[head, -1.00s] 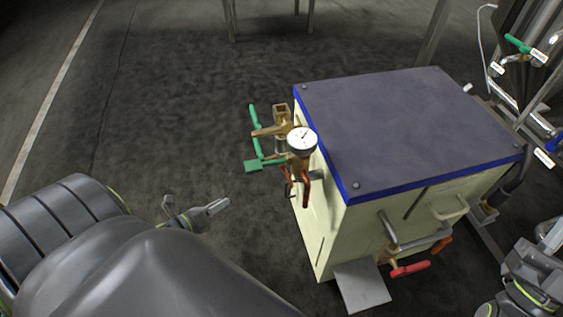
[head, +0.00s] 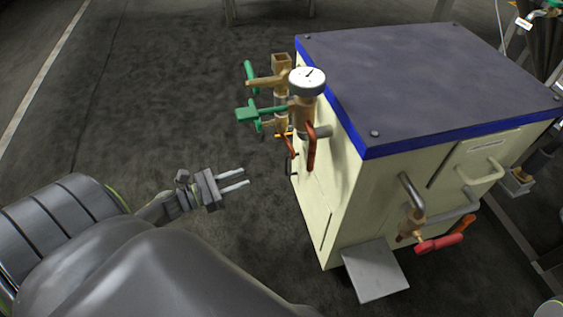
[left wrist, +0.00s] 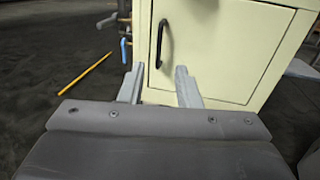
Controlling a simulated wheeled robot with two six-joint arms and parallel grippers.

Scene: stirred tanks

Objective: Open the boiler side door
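The boiler is a cream box with a dark top (head: 430,75) and blue trim, at the right of the head view. Its side door (left wrist: 212,50) fills the upper middle of the left wrist view and is shut. A black upright bar handle (left wrist: 162,42) is on the door's left part. My left gripper (head: 241,180) is open and empty, left of the boiler and apart from it, fingers pointing towards that side. In the left wrist view its two fingers (left wrist: 159,84) sit apart below the handle, not touching it. My right gripper is out of view.
A gauge (head: 307,81) and brass piping with green handles (head: 247,114) stick out from the boiler's left side, above my left gripper. A red-handled valve (head: 440,243) is on the front face. A grey plate (head: 375,272) juts out low.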

